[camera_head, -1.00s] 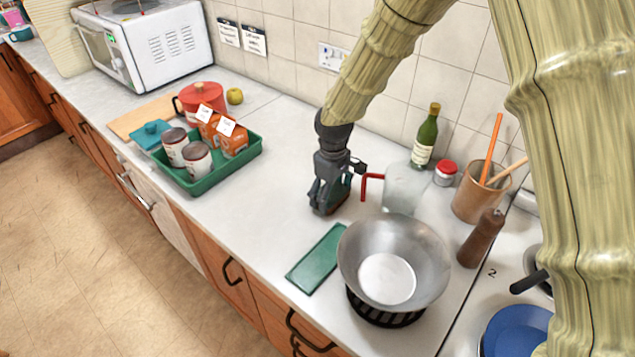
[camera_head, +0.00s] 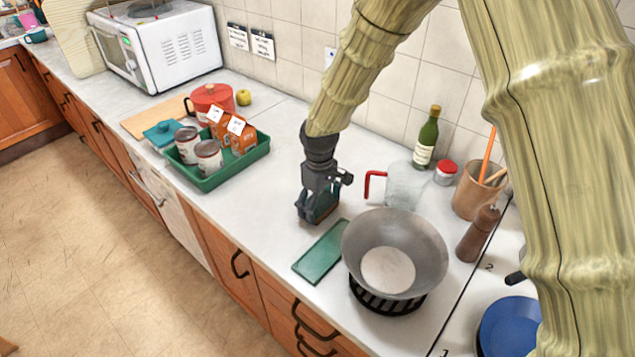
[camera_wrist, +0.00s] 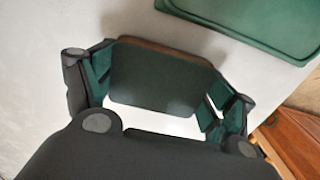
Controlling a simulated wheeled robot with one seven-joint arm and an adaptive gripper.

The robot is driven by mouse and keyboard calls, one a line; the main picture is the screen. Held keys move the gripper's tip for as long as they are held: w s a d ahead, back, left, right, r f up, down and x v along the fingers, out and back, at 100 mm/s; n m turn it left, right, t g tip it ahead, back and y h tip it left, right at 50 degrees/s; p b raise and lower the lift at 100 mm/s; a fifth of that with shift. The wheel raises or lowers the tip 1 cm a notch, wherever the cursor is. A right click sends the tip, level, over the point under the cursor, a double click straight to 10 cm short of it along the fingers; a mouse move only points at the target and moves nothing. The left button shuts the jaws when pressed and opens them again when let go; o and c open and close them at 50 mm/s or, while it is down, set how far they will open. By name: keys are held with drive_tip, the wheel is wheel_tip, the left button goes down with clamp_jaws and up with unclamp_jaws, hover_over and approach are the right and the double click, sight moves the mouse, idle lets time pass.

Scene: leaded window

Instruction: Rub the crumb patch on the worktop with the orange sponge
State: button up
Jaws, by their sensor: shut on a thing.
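My gripper (camera_head: 319,203) is low over the worktop (camera_head: 262,212), just behind the green mat. In the wrist view my gripper (camera_wrist: 162,90) is shut on a rectangular pad with a dark green face and a thin brown-orange edge. I take this pad to be the sponge (camera_wrist: 155,80); little orange shows. In the head view the fingers hide most of it. I cannot tell whether its underside touches the worktop. I see no crumb patch in either view; it may be hidden under the gripper and pad.
A green mat (camera_head: 321,254) lies in front of my gripper. A metal bowl (camera_head: 420,240) on a black stand and a red-handled clear jug (camera_head: 405,187) are to the right. A green tray (camera_head: 215,178) with cans and cartons is to the left. Bare worktop lies between.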

drive_tip(key=r, duration=0.1)
drive_tip(key=r+p, duration=0.1)
drive_tip(key=r, duration=0.1)
drive_tip(key=shift+w+d+r+p, duration=0.15)
drive_tip(key=shift+d+r+p, duration=0.15)
drive_tip(key=shift+r, duration=0.05)
drive_tip(key=shift+r+p, duration=1.3)
drive_tip(key=shift+r, duration=0.55)
drive_tip(key=shift+f, duration=0.1)
